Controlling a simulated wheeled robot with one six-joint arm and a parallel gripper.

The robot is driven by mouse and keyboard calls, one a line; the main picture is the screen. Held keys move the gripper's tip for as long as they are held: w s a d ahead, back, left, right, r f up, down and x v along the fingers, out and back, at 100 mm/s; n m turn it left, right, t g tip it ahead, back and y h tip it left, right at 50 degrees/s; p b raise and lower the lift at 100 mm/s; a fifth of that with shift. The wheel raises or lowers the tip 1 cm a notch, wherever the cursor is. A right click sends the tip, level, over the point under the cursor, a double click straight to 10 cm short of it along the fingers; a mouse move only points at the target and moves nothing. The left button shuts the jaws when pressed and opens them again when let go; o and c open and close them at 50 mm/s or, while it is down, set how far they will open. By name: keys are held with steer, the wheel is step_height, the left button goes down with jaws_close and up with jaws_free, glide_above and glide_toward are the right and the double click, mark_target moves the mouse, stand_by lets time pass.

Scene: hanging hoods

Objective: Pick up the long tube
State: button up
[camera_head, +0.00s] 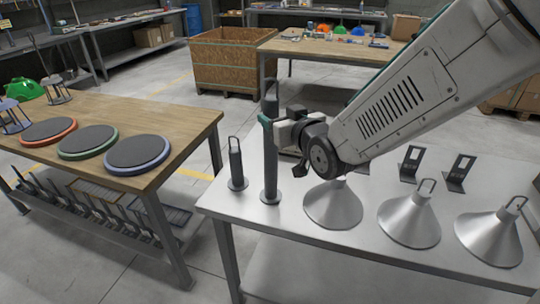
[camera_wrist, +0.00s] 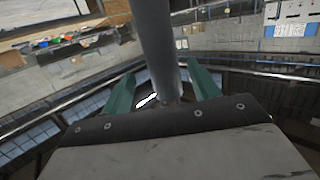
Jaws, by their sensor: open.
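The long tube (camera_head: 270,165) is dark grey and stands upright on a round base near the left end of the metal table (camera_head: 285,222). My gripper (camera_head: 267,120) is at its upper part, with the tube rising above and below the fingers. In the wrist view, the long tube (camera_wrist: 155,40) runs between the two green fingers of my gripper (camera_wrist: 162,82), with gaps visible on both sides. The gripper is open. Part of the tube is hidden by the gripper in the head view.
A shorter tube (camera_head: 236,165) with a wire loop stands just left of the long one. Silver conical hoods (camera_head: 408,222) and dark brackets (camera_head: 410,165) stand to the right. A wooden table (camera_head: 190,125) at left bears round pads (camera_head: 138,152); a floor gap separates the tables.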

steer(key=x, duration=0.5)
steer(key=shift+a+f, duration=0.2)
steer(key=shift+a, duration=0.1)
jaws_close()
